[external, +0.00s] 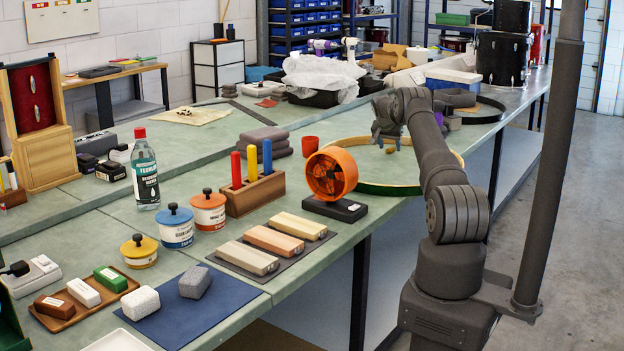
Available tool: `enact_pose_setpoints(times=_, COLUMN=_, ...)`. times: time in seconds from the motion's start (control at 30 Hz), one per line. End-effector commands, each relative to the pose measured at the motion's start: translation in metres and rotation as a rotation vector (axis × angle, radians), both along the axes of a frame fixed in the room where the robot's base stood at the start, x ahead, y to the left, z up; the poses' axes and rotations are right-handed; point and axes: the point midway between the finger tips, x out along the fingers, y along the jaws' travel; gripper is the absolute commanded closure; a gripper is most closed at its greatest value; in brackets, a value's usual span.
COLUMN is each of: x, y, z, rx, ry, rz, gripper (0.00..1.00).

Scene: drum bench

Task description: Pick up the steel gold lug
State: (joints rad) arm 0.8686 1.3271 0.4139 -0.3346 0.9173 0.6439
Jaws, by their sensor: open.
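A small gold-coloured piece (390,150), which may be the steel gold lug, shows just below my gripper; it is too small to make out its shape. My gripper (386,142) is open over the bench, inside the outline of a large wooden hoop (440,187), with its fingers pointing down. I cannot tell whether the fingers touch the small piece. My arm hides part of the hoop and the bench behind it.
An orange fan (331,174) stands left of the hoop, near the bench's front edge. A red cup (310,146) and grey stacked pads (264,140) are farther left. A second hoop (484,113) lies behind my arm. Green bench top is bare inside the near hoop.

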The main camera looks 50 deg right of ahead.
Motion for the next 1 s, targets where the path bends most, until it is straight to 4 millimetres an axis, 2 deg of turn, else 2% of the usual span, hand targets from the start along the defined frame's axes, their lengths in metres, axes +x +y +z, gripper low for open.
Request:
enact_pose_setpoints(times=0.1, x=0.0006, y=-0.0041, z=-0.0064, rx=0.0, ry=-0.001, rz=0.0, gripper=0.48)
enact_pose_setpoints(times=0.37, x=0.0008, y=-0.0051, z=-0.0075, rx=-0.001, ry=-0.001, rz=0.001, gripper=0.48)
enact_pose_setpoints(times=0.4, x=0.0008, y=-0.005, z=-0.0074, rx=-0.001, ry=-0.001, rz=0.001, gripper=0.5)
enact_pose_setpoints(times=0.67, x=0.0008, y=-0.005, z=-0.0075, rx=-0.001, ry=-0.001, rz=0.001, gripper=1.0)
enact_pose_setpoints(times=1.0, x=0.0008, y=-0.0051, z=-0.0048, rx=-0.002, ry=-0.001, rz=0.001, gripper=1.0)
